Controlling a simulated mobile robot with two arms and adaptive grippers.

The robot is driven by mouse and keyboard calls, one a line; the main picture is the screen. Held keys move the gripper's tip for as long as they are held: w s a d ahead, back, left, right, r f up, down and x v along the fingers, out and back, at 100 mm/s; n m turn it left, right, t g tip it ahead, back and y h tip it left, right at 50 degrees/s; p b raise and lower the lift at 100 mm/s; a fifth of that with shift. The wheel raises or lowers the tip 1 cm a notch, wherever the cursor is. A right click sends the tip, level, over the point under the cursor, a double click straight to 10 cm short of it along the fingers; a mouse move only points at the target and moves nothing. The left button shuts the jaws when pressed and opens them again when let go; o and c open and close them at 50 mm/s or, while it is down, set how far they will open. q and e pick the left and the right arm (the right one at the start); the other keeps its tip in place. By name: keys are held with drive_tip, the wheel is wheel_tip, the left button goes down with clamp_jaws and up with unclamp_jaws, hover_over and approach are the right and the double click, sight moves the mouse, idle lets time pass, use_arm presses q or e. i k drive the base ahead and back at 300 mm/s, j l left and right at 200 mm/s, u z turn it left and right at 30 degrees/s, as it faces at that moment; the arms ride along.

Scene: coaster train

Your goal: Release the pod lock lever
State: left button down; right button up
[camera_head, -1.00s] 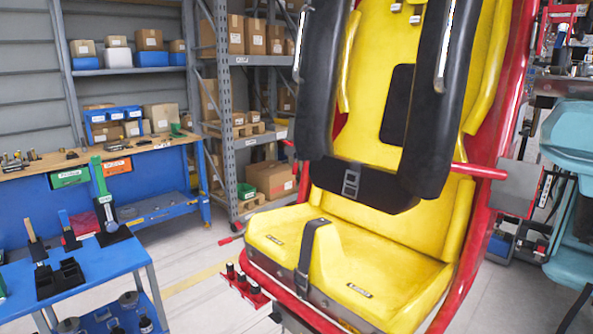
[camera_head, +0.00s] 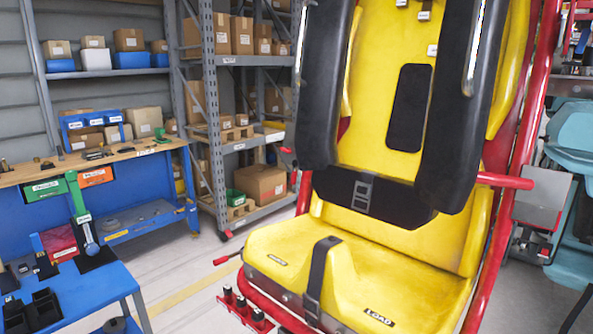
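A yellow coaster seat (camera_head: 350,270) in a red frame fills the right half of the head view. Its black over-shoulder restraint (camera_head: 463,110) hangs in front of the backrest, and a black strap (camera_head: 318,270) crosses the seat's front. A thin lever with a red tip (camera_head: 228,257) sticks out at the seat's lower left; I cannot tell for sure that it is the pod lock lever. A red bar (camera_head: 506,181) sticks out to the right of the backrest. Neither of my grippers is in view.
A blue table (camera_head: 85,290) with black holders stands at the lower left. Behind it are a blue workbench (camera_head: 150,185) and grey shelving (camera_head: 210,110) with boxes. A teal machine (camera_head: 570,150) stands at the far right. Bare floor (camera_head: 185,285) lies between table and seat.

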sight(294, 173)
drive_tip(key=i+j+z, duration=0.3)
drive_tip(key=j, duration=0.35)
drive_tip(key=i+j+z, duration=0.15)
drive_tip(key=i+j, duration=0.15)
drive_tip(key=i+j+z, duration=0.15)
drive_tip(key=j, duration=0.25)
